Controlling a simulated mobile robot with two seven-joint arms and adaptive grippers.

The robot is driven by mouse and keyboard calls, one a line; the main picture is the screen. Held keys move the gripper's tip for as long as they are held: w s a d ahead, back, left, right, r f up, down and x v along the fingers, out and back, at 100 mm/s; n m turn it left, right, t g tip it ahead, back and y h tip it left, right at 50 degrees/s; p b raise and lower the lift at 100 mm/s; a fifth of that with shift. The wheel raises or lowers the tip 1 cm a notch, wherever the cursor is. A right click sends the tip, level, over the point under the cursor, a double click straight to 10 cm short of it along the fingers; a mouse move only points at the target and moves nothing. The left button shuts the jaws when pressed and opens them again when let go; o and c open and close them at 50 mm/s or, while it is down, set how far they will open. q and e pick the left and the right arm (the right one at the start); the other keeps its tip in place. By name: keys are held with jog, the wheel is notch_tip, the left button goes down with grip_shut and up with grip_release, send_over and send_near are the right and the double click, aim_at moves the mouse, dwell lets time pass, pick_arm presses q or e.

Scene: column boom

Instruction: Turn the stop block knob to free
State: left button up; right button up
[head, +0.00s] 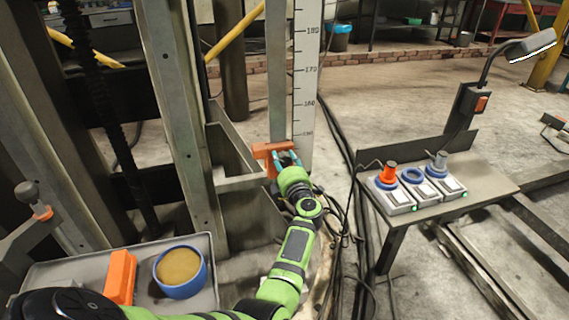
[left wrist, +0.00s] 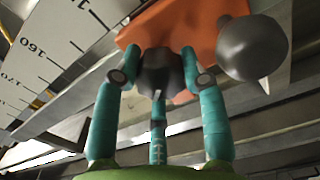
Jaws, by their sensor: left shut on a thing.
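The orange stop block (head: 268,152) sits on the upright rail beside the white scale, near its 150 mark. It fills the top of the left wrist view (left wrist: 190,35). My left gripper (head: 287,157) reaches it from the front; its teal fingers (left wrist: 160,80) are shut around a dark faceted knob (left wrist: 160,72) on the block's face. A larger dark ball (left wrist: 252,48) stands out from the block beside the fingers. The knob is hidden behind the gripper in the head view, and I cannot read its setting. My right gripper is not in view.
The white scale (head: 306,75) stands right beside the block. A grey tray (head: 70,272) at lower left holds an orange block (head: 121,277) and a blue bowl (head: 180,272). A bench (head: 490,178) with control boxes and a lamp stands right. Black cables hang between bench and column.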

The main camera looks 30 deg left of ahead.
pick_arm(q)
jog(key=n, duration=0.2)
jog(key=n+b, duration=0.1)
jog(key=shift+s+a+n, duration=0.2)
jog(key=shift+a+n, duration=0.2)
jog(key=shift+n+b, duration=0.9)
jog(key=shift+n, duration=0.9)
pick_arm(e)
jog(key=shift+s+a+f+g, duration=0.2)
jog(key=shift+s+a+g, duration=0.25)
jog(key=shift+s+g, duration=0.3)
pick_arm(q)
jog(key=shift+f, duration=0.1)
jog(key=o, duration=1.2)
jog(key=shift+c, duration=0.2)
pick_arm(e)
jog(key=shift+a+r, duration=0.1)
pick_arm(q)
jog(key=shift+d, duration=0.15)
